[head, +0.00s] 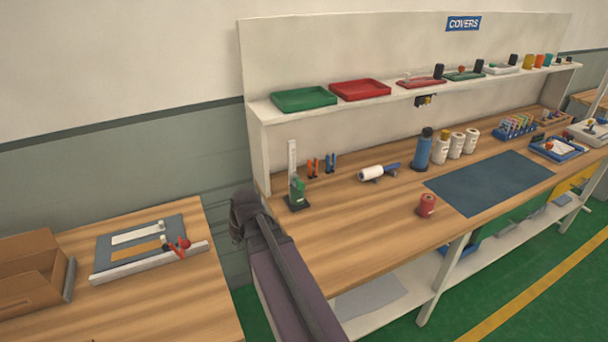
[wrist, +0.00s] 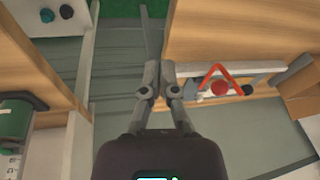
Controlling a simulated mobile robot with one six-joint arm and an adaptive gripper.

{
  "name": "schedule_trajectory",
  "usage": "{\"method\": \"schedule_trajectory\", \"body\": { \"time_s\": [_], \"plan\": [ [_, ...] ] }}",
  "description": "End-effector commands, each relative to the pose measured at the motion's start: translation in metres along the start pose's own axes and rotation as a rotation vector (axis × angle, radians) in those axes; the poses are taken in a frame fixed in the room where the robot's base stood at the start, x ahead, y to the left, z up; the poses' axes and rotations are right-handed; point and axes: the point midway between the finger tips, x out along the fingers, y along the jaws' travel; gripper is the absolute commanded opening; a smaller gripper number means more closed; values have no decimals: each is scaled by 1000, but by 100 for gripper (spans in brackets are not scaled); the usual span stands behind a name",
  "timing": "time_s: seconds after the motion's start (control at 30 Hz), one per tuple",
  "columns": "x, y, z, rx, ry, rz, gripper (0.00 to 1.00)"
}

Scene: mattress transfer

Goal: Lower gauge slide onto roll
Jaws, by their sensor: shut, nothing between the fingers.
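The gauge (head: 292,160) stands upright on the bench's left end, with a pale vertical scale and a dark base. A green part (head: 298,187), which looks like its slide, sits low on it; whether a roll is beneath is unclear. A green part with a marked pale strip (wrist: 18,128), likely the same gauge, shows at the left edge of the wrist view. A white roll (head: 371,173) lies on the bench, and a red roll (head: 427,205) stands nearer the front. My gripper (wrist: 159,75) is shut and empty, left of the gauge in the head view, over the gap between tables.
A left table (head: 60,270) holds an open cardboard box (head: 30,270) and a grey mat with a rail and red pieces (head: 183,243). A blue bottle (head: 422,148) and several white rolls stand farther right. The bench between gauge and dark mat (head: 490,183) is partly clear.

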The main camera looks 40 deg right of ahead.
Motion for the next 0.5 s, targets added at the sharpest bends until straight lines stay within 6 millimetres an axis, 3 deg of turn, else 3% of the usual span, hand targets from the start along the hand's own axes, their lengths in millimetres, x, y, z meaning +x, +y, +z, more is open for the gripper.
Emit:
{"method": "schedule_trajectory", "body": {
  "time_s": [0.2, 0.5],
  "plan": [
    [-37, 59, -35, 39, 125, -29, 0],
    [-89, 148, -66, 92, 307, -31, 0]
  ]
}}
